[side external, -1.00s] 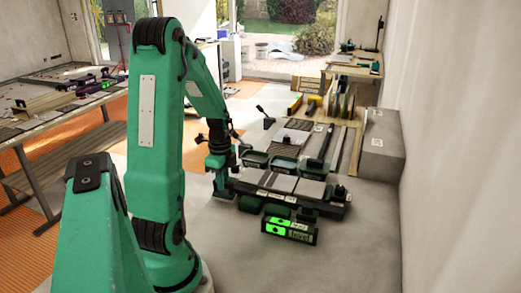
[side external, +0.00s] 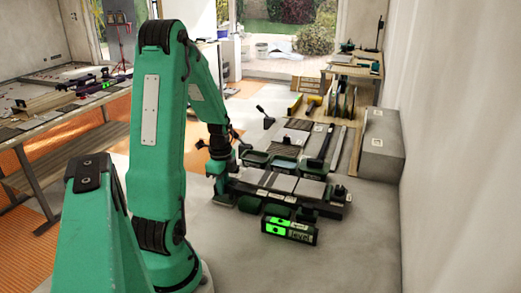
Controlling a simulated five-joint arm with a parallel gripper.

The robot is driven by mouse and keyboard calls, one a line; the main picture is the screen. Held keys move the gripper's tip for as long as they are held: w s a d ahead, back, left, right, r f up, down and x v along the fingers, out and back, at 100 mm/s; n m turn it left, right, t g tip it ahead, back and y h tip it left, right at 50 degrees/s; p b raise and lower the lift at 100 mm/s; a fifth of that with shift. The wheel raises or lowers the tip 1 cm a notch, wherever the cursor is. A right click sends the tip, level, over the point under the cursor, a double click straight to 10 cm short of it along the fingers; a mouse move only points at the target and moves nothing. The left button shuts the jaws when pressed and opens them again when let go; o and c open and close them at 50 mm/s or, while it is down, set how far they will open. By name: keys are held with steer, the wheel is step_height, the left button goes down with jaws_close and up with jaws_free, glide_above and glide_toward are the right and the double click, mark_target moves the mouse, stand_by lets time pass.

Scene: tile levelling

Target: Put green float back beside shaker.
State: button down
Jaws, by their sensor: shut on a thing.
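My gripper (side external: 220,183) is at the end of my lowered arm, left of the low dark rack. It is shut on the green float (side external: 223,201), a small piece with a flat grey-green plate low near the floor. The fingers are small and dark here, and their exact grip is hard to see. I cannot tell whether the plate touches the floor. I cannot single out the shaker with certainty among the dark tools.
The low rack (side external: 265,196) holding grey tiles stands right of my gripper. Dark green trays (side external: 284,163) lie behind its front part. A level with a bright green display (side external: 290,229) is in front. A grey block (side external: 381,150) stands by the right wall.

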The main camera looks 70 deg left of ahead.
steer(key=shift+f, duration=0.35)
stand_by(0.5)
steer(key=c, duration=0.9)
jaws_free()
steer(key=shift+r, duration=0.15)
steer(key=shift+r, duration=3.9)
steer(key=shift+w+d, duration=0.1)
